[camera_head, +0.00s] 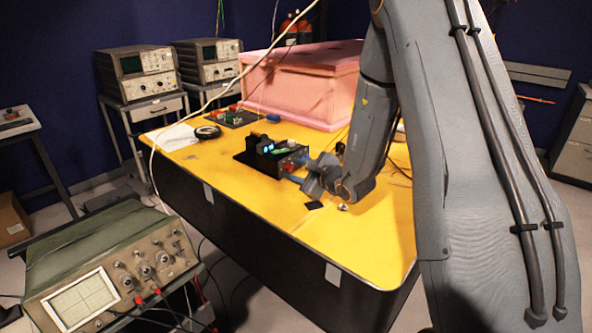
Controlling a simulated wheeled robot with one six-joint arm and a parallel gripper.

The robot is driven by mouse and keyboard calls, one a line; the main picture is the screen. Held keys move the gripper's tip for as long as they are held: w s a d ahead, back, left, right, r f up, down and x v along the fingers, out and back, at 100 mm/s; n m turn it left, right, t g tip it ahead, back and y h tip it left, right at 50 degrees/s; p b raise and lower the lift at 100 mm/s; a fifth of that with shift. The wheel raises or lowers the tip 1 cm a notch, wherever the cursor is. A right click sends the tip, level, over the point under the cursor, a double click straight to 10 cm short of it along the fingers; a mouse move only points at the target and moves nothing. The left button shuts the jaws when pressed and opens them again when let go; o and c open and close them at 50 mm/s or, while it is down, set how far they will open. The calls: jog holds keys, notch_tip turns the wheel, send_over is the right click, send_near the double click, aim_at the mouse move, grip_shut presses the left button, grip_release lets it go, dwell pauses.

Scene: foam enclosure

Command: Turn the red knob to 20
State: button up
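A small black device (262,157) with a knobbed front panel sits on the yellow tabletop. The red knob (288,167) is a small red spot on that panel, facing my gripper. The knob's pointer and any scale numbers are too small to read.
A pink foam box (300,85) stands behind the device on the yellow table (345,245). A black cable coil (208,132) and a small circuit board (234,117) lie to the left. An oscilloscope (110,265) stands at the front left. The table's front part is mostly clear.

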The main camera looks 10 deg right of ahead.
grip_shut()
jog(key=m, duration=0.1)
jog(key=m+g+y, duration=0.1)
jog(key=shift+w+d+r+m+g, duration=0.1)
jog(key=shift+d+m+g, duration=0.1)
jog(key=shift+m+g, duration=0.1)
jog(key=m+y, duration=0.1)
jog(key=m+g, duration=0.1)
jog(key=m, duration=0.1)
jog(key=shift+w+d+y, duration=0.15)
jog(key=shift+d+y, duration=0.05)
jog(key=shift+y, duration=0.2)
jog(key=m+g+y, duration=0.1)
jog(key=m+y, duration=0.1)
jog(key=m, duration=0.1)
jog(key=shift+w+d+p, duration=0.1)
jog(key=shift+d+p, duration=0.05)
jog(key=shift+p, duration=0.2)
jog(key=shift+w+d+f+m+g+y, duration=0.1)
jog(key=shift+f+m+g+y, duration=0.1)
jog(key=shift+m+y, duration=0.4)
jog(key=shift+f+m+g+y, duration=0.1)
jog(key=shift+m+g+y, duration=0.15)
jog(key=shift+m, duration=0.55)
jog(key=shift+r, duration=0.1)
